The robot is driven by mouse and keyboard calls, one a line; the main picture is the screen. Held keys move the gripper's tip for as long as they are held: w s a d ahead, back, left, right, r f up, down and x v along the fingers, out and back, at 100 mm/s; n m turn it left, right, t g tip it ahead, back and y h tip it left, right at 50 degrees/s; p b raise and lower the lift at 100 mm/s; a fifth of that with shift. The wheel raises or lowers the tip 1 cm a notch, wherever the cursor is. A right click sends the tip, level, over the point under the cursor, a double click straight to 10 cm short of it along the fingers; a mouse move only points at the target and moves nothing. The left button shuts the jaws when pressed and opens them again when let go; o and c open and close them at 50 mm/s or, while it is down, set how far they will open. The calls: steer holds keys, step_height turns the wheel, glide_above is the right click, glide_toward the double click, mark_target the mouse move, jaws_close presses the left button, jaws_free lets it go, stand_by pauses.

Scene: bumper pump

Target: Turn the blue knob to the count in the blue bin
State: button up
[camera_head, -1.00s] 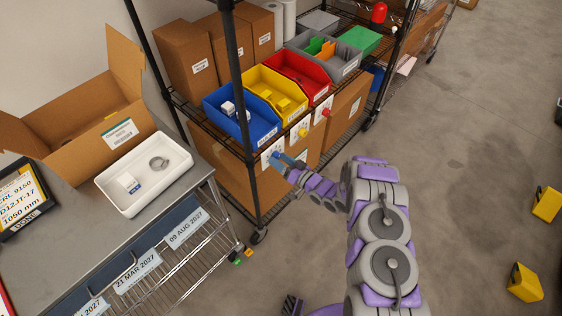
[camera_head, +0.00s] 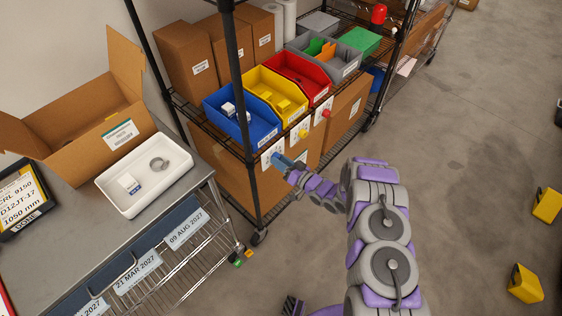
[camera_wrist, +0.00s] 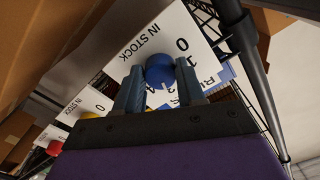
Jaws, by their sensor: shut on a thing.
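The blue bin (camera_head: 240,125) sits on the rack shelf at the left of a row of bins. Small white items (camera_head: 228,108) lie in it; their exact number is hard to tell. The blue knob (camera_wrist: 160,68) is on a white "IN STOCK" card (camera_wrist: 150,40) below the bin's front. My gripper (camera_head: 281,161) reaches the card in the head view and largely hides the knob. In the wrist view, its two fingers are shut on the knob, one on each side. The 0 and 1 show on the card; other digits are partly hidden, and the knob's setting is unclear.
The yellow bin (camera_head: 276,96) and red bin (camera_head: 300,80) stand beside it, with a yellow knob (camera_head: 303,133) and red knob (camera_head: 326,113) below. The black rack post (camera_head: 243,110) is close left of my gripper. A steel cart with a white tray (camera_head: 145,192) stands left.

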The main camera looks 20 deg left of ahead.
steer(key=shift+w+d+n+p, duration=0.1)
steer(key=shift+w+n+p, duration=0.05)
steer(key=shift+n+p, duration=3.15)
steer(key=shift+n+b, duration=0.45)
steer(key=shift+n, duration=0.15)
steer(key=o, duration=1)
steer(key=shift+o, duration=0.2)
